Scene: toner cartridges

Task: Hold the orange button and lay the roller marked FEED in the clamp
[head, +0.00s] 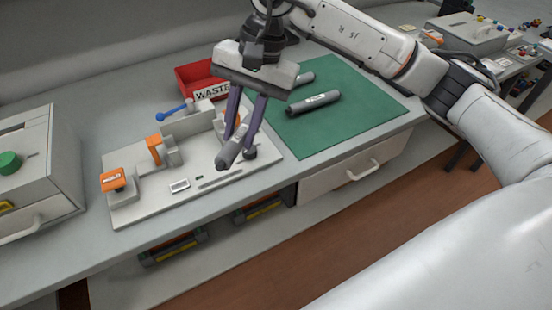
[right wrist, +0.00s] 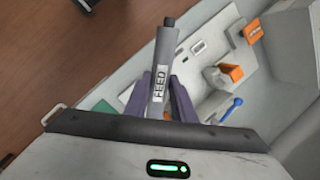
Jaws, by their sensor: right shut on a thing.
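My right gripper (head: 243,140) is shut on the dark grey roller (head: 230,153), whose label reads FEED in the right wrist view (right wrist: 161,85). It holds the roller tilted over the right part of the pale fixture plate (head: 135,210); I cannot tell the exact gap below. The orange button (head: 113,179) sits on a block at the plate's left end; nothing touches it. The clamp (head: 170,152), grey with an orange piece (head: 154,150), stands mid-plate and also shows in the right wrist view (right wrist: 215,77). My left gripper is out of view.
Two more rollers, one labelled (head: 313,103) and one behind it (head: 302,79), lie on the green mat (head: 370,115). A red WASTE bin (head: 195,76) stands behind the fixture, near a blue-handled lever (head: 172,112). A grey box with a green knob (head: 9,161) is at left.

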